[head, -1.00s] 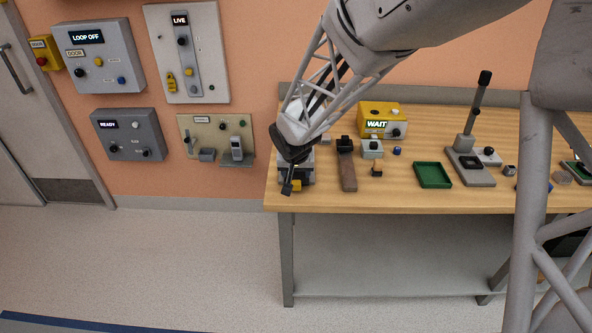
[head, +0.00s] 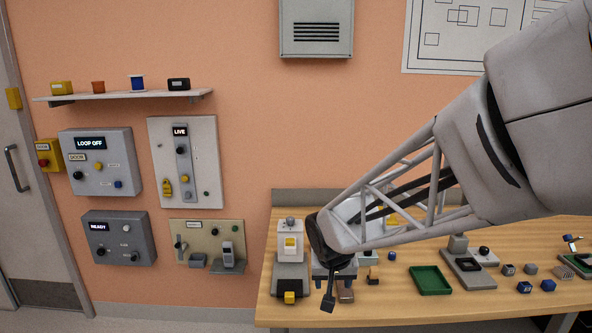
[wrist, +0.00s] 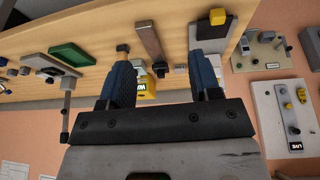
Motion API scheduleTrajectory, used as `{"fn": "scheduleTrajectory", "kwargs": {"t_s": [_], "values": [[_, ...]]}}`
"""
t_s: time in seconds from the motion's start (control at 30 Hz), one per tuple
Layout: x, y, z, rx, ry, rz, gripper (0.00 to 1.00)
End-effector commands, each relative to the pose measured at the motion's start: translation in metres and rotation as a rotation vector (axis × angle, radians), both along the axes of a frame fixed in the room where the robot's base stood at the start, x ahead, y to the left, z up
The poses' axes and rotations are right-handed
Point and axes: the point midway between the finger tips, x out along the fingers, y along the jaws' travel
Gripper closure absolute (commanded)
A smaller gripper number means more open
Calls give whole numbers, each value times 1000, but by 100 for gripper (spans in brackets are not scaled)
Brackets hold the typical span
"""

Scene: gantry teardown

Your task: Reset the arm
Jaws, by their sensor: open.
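My gripper (head: 330,290) hangs over the left part of the wooden bench, near a white and grey device with a yellow button, and its jaws look empty. In the wrist view my gripper (wrist: 165,80) shows two dark blue fingers spread apart, with the bench top beyond them. Between the fingers I see part of the yellow WAIT box (wrist: 145,88) and a brown bar (wrist: 149,40). In the head view my arm hides most of the yellow box.
The bench (head: 400,308) carries a green tray (head: 430,280), a grey stand (head: 468,270) and several small blocks. On the wall are the LOOP OFF box (head: 100,162), LIVE panel (head: 185,160), READY box (head: 118,238) and a shelf (head: 125,96). Floor shows little.

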Motion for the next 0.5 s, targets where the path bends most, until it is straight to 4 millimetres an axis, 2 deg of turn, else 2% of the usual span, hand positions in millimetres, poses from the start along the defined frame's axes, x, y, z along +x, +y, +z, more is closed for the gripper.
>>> {"fn": "scheduleTrajectory", "kwargs": {"t_s": [0.2,0.5], "values": [[-49,-34,29,-3,21,-11,43],[-120,-69,56,3,55,-13,43]]}}
